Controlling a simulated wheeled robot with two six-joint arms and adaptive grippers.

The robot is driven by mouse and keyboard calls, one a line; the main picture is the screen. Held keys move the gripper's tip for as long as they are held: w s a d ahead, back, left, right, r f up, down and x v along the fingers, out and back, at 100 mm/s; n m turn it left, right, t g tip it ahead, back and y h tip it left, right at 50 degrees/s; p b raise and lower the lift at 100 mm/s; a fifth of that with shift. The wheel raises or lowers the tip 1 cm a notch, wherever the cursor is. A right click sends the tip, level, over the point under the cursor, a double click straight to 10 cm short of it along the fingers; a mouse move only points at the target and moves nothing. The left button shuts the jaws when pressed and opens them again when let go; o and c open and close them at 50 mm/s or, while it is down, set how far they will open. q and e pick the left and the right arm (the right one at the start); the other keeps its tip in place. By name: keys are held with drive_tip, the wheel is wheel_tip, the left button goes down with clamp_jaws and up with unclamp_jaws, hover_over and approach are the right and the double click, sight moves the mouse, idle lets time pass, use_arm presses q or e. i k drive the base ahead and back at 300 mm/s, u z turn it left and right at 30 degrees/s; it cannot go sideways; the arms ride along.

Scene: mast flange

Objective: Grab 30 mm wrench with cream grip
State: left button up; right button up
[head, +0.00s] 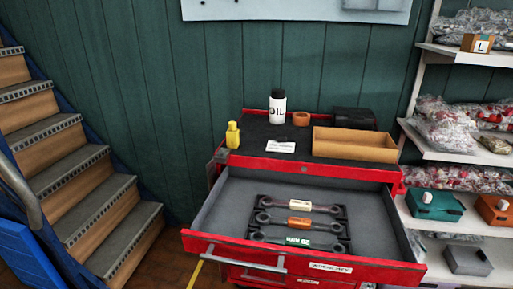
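Several-slot black holder (346,212) lies in the open drawer (222,214) of a red tool cabinet. Three wrenches lie in it side by side, roughly left to right. The wrench with the cream grip (301,205) is the farthest back; its size marking is too small to read. A wrench with an orange grip (299,221) lies in the middle. A wrench with a green grip (298,241) lies nearest the drawer front, with white size lettering I cannot read surely. Neither of my grippers is in view.
The cabinet top holds an oil bottle (277,107), a yellow bottle (233,135), an orange-brown ring (300,119), a black box (354,118) and an open tan tray (355,146). Stairs (60,190) stand left, loaded shelves (460,150) right. The drawer's left floor is clear.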

sight(294, 204)
drive_tip(key=u, duration=0.7)
drive_tip(key=i, duration=0.7)
drive_tip(key=z, duration=0.95)
